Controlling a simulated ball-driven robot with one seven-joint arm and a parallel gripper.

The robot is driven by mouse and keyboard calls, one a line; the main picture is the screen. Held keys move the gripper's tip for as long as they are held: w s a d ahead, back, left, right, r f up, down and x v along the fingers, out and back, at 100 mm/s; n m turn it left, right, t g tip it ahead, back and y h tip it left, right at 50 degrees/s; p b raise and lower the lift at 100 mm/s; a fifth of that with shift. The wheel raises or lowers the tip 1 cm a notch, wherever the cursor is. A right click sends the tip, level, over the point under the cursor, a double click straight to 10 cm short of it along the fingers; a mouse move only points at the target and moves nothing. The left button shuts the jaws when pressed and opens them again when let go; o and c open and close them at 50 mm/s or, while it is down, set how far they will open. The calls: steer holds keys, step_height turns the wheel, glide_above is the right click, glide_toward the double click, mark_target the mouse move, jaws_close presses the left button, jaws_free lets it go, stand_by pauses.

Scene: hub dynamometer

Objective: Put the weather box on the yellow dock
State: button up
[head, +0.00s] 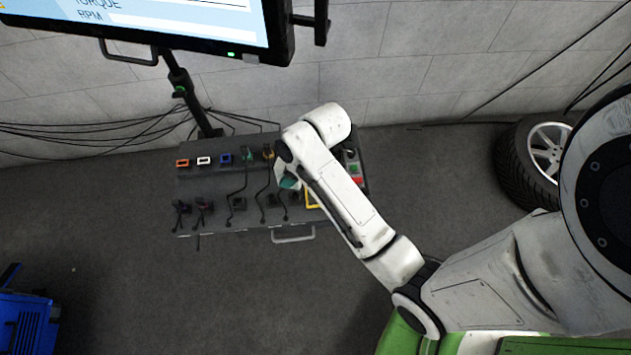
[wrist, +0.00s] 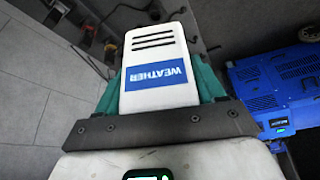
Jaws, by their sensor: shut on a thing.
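The weather box (wrist: 156,50) is white with dark slots and a blue WEATHER label, upside down in the wrist view. My gripper (wrist: 160,88) is shut on it, with a teal finger on each side. In the head view my gripper (head: 288,183) is over the grey panel, mostly behind my arm, and the box is hardly seen. The yellow dock (head: 309,199) shows as a yellow frame edge on the panel, just right of and below my gripper. The rest of the dock is hidden by my arm. I cannot tell the height of the box above the panel.
The grey panel (head: 215,182) carries several coloured sockets and cables. Red and green buttons (head: 355,172) are at its right. A screen (head: 200,25) hangs above it. A tyre (head: 528,155) stands at right, and a blue machine (head: 28,322) is at lower left. The floor in front is clear.

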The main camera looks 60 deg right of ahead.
steer(key=s+d+f+n+b, duration=0.1)
steer(key=s+d+f, duration=0.2)
steer(key=s, duration=0.3)
steer(key=s+d+f+n+y+b, duration=0.1)
steer(key=s+d+f+n, duration=0.15)
steer(key=s, duration=0.25)
steer(key=s+d+f+n, duration=0.1)
steer(key=s+d+f, duration=0.1)
steer(key=s+f, duration=0.3)
steer(key=shift+m+g, duration=0.25)
steer(key=shift+g, duration=0.15)
steer(key=w+f, duration=0.2)
steer(key=w, duration=0.2)
steer(key=w+f+b, duration=0.1)
steer(key=w+f, duration=0.2)
steer(key=w, duration=0.1)
steer(key=w+f, duration=0.3)
steer(key=w, duration=0.1)
steer(key=shift+w+b, duration=0.15)
steer(key=shift+b, duration=0.25)
steer(key=shift+s+d+b+x, duration=0.15)
steer(key=shift+b+x, duration=0.05)
steer(key=shift+x, duration=0.65)
steer(key=shift+s+d+b+x, duration=0.1)
steer(key=shift+s+b+x, duration=0.05)
steer(key=shift+x, duration=0.7)
steer(key=shift+f, duration=0.15)
steer(key=shift+f, duration=0.15)
steer(key=o, duration=1.3)
steer(key=shift+c, duration=0.2)
